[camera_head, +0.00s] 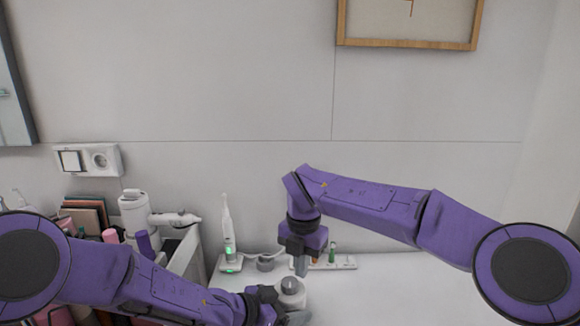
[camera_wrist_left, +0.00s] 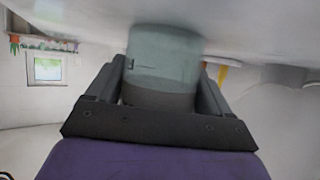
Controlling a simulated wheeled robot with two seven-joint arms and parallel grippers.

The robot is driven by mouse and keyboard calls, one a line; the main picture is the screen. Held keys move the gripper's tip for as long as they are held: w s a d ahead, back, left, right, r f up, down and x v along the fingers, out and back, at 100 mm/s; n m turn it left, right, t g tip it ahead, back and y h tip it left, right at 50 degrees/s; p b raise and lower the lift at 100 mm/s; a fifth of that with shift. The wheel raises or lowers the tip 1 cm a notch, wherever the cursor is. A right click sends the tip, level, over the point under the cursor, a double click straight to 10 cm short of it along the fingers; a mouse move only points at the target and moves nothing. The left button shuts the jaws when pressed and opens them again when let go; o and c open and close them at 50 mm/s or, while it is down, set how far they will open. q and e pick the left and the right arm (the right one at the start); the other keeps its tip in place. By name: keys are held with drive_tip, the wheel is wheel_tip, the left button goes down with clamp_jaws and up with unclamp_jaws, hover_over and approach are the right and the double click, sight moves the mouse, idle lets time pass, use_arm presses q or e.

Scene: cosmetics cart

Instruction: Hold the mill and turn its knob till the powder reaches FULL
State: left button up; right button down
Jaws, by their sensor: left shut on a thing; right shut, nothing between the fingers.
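The mill (camera_head: 291,294) stands on the white top, a pale round body with a grey domed knob (camera_head: 289,283). My left gripper (camera_head: 284,305) is shut on it from the left side. In the left wrist view the mill (camera_wrist_left: 163,60) sits between both fingers (camera_wrist_left: 160,85), a translucent grey-green cylinder with a darker band and a short dark mark line. The powder level and the FULL label cannot be read. My right gripper (camera_head: 302,266) points down, shut and empty, just above and slightly right of the knob; whether it touches the knob cannot be told.
A toothbrush on a lit stand (camera_head: 228,240), a small grey holder (camera_head: 265,263) and a white rack with small bottles (camera_head: 340,263) stand behind. A crowded cart section with a hair dryer (camera_head: 140,215) is at left. The white top at right is clear.

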drive_tip(key=shift+s+f, duration=0.15)
drive_tip(key=shift+f, duration=0.65)
drive_tip(key=shift+a, duration=0.2)
drive_tip(key=shift+w+a, duration=0.35)
drive_tip(key=shift+w, duration=0.15)
drive_tip(key=shift+w+a+r, duration=0.1)
drive_tip(key=shift+a+r, duration=0.2)
drive_tip(key=shift+a, duration=0.45)
